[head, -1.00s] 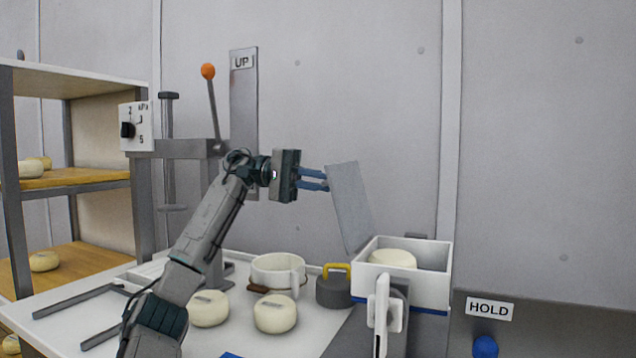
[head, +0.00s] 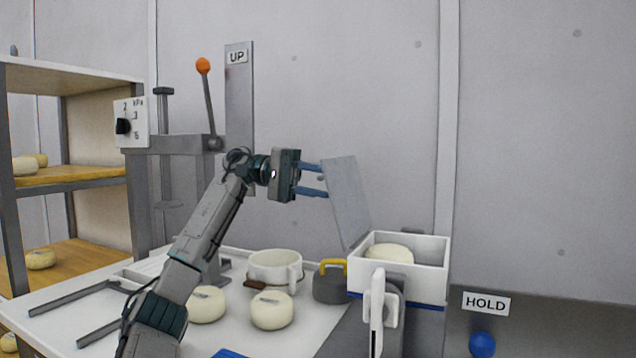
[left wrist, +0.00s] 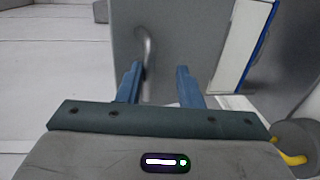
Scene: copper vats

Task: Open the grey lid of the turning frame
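The turning frame's white box (head: 425,280) stands at the right end of the table, with a pale cheese (head: 388,253) inside. Its grey lid (head: 346,202) is up, hinged at the box's left edge and leaning a little to the left. My left gripper (head: 323,179) is left of the lid's upper part, with its blue fingers apart and pointing at it. In the left wrist view the lid (left wrist: 180,35) fills the middle. Its bar handle (left wrist: 148,55) shows by the left finger, and the fingers are not closed on it. My right gripper is out of view.
A white pot (head: 275,268), two cheeses (head: 271,310) and a grey weight with a yellow handle (head: 331,285) stand on the table (head: 120,335). A press with an orange-knobbed lever (head: 207,100) stands behind my left arm. A HOLD panel (head: 560,320) is at right.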

